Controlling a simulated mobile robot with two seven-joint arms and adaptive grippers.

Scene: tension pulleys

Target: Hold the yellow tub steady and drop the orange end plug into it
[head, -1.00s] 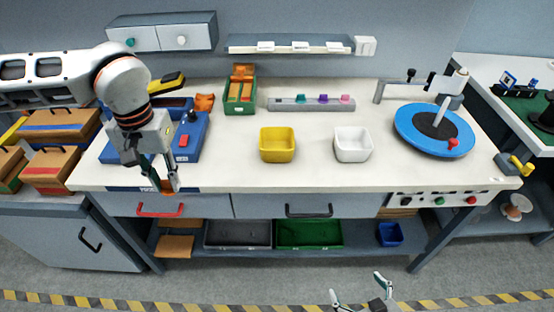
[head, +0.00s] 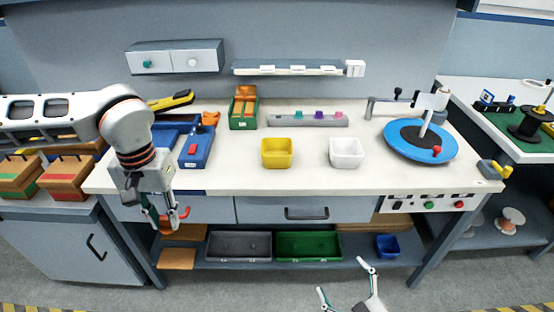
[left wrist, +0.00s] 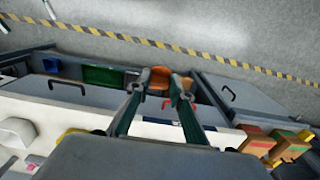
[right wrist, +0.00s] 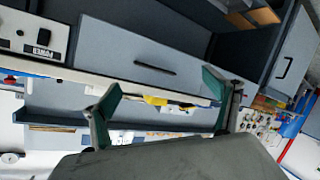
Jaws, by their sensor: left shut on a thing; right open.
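The yellow tub (head: 277,160) stands upright on the white workbench, left of a white tub (head: 346,161). My left gripper (head: 166,224) is in front of the bench's left drawer, below the top's front edge. It is shut on the orange end plug (head: 167,226), mostly hidden by the fingers; orange also shows between the fingertips in the left wrist view (left wrist: 159,79). My right gripper (head: 343,279) is open and empty, low in front of the bench and apart from the yellow tub. Its spread fingers show in the right wrist view (right wrist: 162,85).
A blue turntable (head: 405,146) stands on the bench's right side. A green box (head: 243,124) and a grey rack (head: 307,120) stand behind the tubs. A blue fixture (head: 197,150) is to the left. The bench top in front of the tubs is clear.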

